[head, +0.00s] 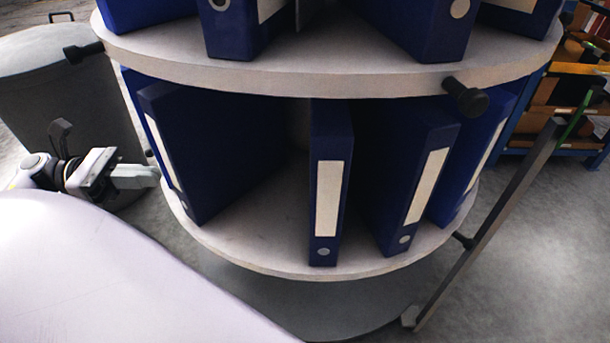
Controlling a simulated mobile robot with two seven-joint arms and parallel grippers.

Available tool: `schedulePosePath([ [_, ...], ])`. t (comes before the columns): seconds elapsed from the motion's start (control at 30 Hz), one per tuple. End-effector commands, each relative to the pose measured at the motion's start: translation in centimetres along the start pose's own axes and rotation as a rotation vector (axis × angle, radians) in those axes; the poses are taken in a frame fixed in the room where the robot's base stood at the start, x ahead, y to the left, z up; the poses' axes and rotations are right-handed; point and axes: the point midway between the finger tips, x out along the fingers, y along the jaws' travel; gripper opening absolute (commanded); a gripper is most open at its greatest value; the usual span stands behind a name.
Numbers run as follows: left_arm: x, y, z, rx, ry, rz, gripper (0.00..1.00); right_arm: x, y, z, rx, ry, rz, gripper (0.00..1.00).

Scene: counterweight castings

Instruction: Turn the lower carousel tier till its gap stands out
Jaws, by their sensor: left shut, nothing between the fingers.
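The carousel has two round pale tiers holding blue binders. The lower tier (262,252) carries several upright binders with white labels. A wide gap (258,212) in its row faces front, left of the middle, between a large binder (215,150) and a narrow one (331,185). A dark knob (463,240) sticks out of the lower rim at the right. My left gripper (152,176) is shut and empty at the lower tier's left edge; I cannot tell whether it touches the tier or a binder. My right gripper is out of view.
The upper tier (330,83) overhangs the lower one, with dark knobs at left (84,52) and right (466,97). A grey bin (60,90) stands behind my left gripper. A slanted grey bar (490,230) stands at the right, before a blue-framed shelf (575,70).

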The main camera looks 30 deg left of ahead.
Motion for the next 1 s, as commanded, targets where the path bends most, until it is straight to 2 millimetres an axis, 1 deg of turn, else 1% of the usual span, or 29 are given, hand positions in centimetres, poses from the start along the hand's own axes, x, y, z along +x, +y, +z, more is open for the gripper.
schedulePosePath([
  [0.13,0.9,0.0,0.0,0.000,0.001,-0.002,0.00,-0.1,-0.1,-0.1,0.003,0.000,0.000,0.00],
  [0.27,3.0,-0.1,0.1,0.002,0.000,-0.005,0.00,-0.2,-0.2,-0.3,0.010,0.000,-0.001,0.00],
  [0.6,10.4,0.0,0.1,0.001,-0.001,-0.004,0.00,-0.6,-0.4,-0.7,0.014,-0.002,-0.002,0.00],
  [0.8,14.3,-0.1,0.2,0.003,-0.002,-0.004,0.00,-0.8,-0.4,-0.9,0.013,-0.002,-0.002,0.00],
  [1.0,17.9,-0.1,0.2,0.002,-0.001,-0.003,0.00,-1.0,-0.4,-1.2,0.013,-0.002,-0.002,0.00],
])
